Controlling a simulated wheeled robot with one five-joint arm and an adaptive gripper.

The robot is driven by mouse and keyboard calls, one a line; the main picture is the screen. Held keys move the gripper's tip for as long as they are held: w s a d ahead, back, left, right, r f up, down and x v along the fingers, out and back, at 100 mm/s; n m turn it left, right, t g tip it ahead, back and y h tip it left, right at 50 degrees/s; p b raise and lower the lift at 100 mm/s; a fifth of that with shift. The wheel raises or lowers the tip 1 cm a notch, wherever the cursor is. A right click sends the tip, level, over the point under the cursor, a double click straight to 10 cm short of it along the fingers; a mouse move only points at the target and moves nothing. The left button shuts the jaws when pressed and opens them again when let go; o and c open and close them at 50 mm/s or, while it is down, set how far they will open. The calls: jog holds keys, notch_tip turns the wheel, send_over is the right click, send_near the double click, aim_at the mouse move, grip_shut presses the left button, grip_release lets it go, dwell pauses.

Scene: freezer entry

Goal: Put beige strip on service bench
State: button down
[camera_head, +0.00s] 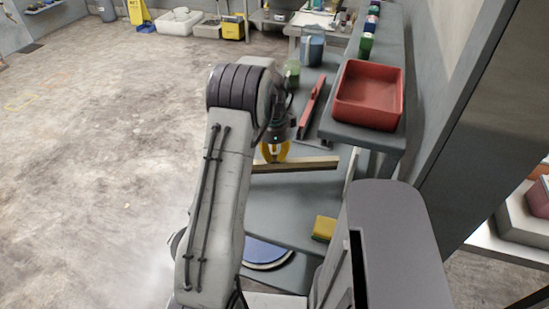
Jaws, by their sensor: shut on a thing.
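The beige strip (310,163) is a long, flat bar with a darker front side, lying roughly level across the picture's middle. My gripper (275,153), with yellow fingers, points down and is shut on the strip near its left end. The strip is over the grey bench surface (300,206), which I take to be the service bench. I cannot tell whether the strip touches it. My arm hides the left part of the bench.
A red tray (369,118) stands on a raised grey shelf (343,133) at right. A red bar (312,105) and a blue container (312,50) are farther back. A yellow block (324,228) and a blue disc (267,251) are nearer. Open floor lies left.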

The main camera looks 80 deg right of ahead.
jog(key=shift+f+p, duration=1.35)
jog(key=shift+f, duration=0.05)
jog(key=c, duration=1.3)
grip_release()
notch_tip(320, 180, up, 3)
jog(key=shift+f+b, duration=0.2)
jog(key=shift+b, duration=0.25)
jog(key=shift+r+b, duration=0.25)
jog(key=shift+b, duration=0.45)
notch_tip(320, 180, up, 9)
jog(key=b, duration=0.4)
jog(key=shift+a+b, duration=0.3)
jog(key=shift+b, duration=0.05)
